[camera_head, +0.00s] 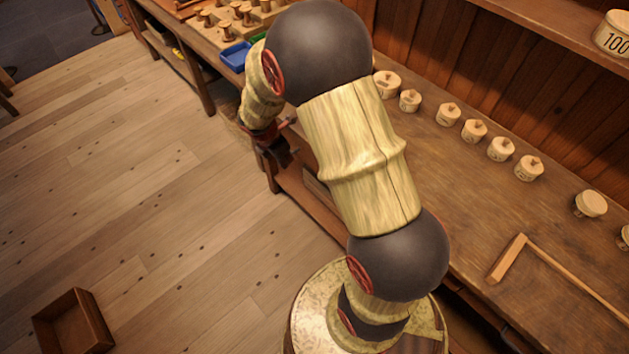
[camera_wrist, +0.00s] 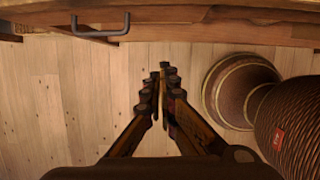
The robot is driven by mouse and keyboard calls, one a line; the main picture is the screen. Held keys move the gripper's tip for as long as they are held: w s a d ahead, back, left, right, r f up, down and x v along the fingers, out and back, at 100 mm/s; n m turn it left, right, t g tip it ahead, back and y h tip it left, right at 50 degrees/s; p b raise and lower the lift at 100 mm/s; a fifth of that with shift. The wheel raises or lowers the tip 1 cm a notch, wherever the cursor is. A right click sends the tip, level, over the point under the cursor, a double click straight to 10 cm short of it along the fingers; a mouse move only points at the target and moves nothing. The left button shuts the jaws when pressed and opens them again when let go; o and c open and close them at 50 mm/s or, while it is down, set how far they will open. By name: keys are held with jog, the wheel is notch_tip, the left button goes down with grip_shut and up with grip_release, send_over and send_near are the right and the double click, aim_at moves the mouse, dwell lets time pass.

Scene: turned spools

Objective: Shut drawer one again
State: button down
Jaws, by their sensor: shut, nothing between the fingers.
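My gripper (camera_head: 276,155) hangs beside the front edge of the workbench (camera_head: 440,165) in the head view, partly hidden by my arm. In the wrist view its dark fingers (camera_wrist: 163,78) are together with nothing between them, over the plank floor. A dark bar handle (camera_wrist: 100,30) on a wooden front shows at the top left of the wrist view. The fingertips are apart from it, below and to its right. I cannot tell whether this front is drawer one or how far it stands out; my arm hides much of the bench front.
Several small lidded pots (camera_head: 474,130) stand along the bench. A wooden square (camera_head: 510,258) lies at its right. A blue tray (camera_head: 236,56) and spools on a board are at the far end. An open wooden box (camera_head: 72,322) sits on the floor; the floor between is clear.

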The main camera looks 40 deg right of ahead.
jog(key=s+h+b, duration=0.1)
jog(key=s, duration=0.5)
jog(key=d+f+b, duration=0.6)
jog(key=d+f, duration=0.2)
jog(key=f, duration=0.1)
jog(key=shift+d+f+m+g, duration=0.25)
jog(key=shift+f+m+g, duration=0.05)
jog(key=shift+g, duration=0.1)
jog(key=shift+d+p, duration=0.65)
jog(key=shift+d, duration=0.5)
jog(key=shift+w+a, duration=0.1)
jog(key=shift+a, duration=0.05)
